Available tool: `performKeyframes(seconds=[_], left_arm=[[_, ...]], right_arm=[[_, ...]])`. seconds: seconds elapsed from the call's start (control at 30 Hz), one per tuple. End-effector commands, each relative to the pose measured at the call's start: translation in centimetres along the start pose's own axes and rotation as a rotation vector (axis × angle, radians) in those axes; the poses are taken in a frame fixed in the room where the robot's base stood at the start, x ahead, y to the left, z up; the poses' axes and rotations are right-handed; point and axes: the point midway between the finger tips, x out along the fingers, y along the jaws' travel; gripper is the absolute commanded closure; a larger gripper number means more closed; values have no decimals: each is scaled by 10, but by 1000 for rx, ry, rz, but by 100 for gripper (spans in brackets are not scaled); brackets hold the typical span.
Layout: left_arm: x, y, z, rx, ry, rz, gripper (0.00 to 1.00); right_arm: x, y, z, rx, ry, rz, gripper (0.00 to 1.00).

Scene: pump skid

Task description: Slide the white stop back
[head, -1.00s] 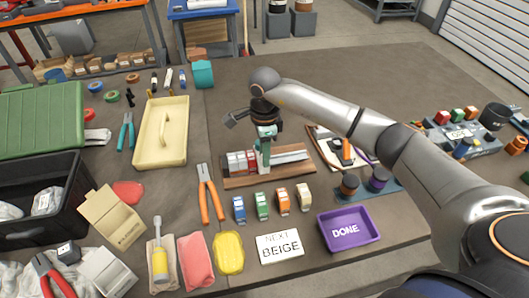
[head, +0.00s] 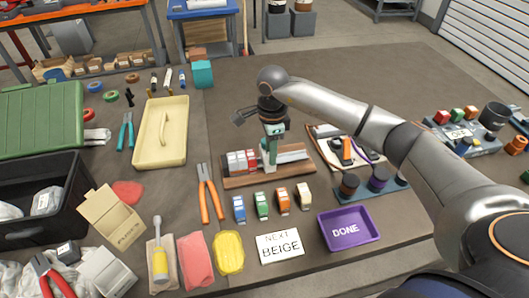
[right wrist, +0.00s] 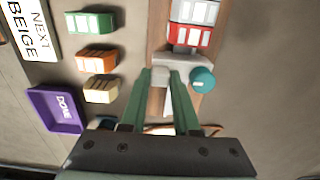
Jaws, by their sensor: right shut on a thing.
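The white stop (right wrist: 181,65) sits on the rail of a wooden-based rack (head: 240,181), with a teal knob (right wrist: 203,80) at its side. In the head view my gripper mostly hides the stop. My right gripper (head: 270,163) points down over the rack; its green fingers also show in the right wrist view (right wrist: 161,75), shut on the stop. Red and white blocks (head: 242,161) stand on the rack to the left of the stop, with a small gap between. My left gripper is not in view.
Blue, green, orange and tan blocks (head: 261,206) stand in front of the rack. A BEIGE card (head: 280,248) and a purple DONE tray (head: 347,230) lie nearer. Orange-handled pliers (head: 209,195) lie left, dark cylinders on a blue stand (head: 377,181) right.

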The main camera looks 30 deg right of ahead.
Motion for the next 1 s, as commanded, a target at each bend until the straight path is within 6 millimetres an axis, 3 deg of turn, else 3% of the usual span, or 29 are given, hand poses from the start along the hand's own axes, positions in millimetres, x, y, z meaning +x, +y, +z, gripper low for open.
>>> performKeyframes(seconds=[0.1,0.3,0.7,0.73,1.0], left_arm=[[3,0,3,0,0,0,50],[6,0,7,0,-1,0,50],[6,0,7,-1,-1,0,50],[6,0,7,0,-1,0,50],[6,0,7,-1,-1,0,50]], right_arm=[[0,-1,-32,6,4,-4,100],[0,-1,-68,4,1,-4,100],[-1,0,-75,1,0,-4,100],[-1,0,-75,1,0,-4,67],[-1,0,-75,0,0,-3,40]])
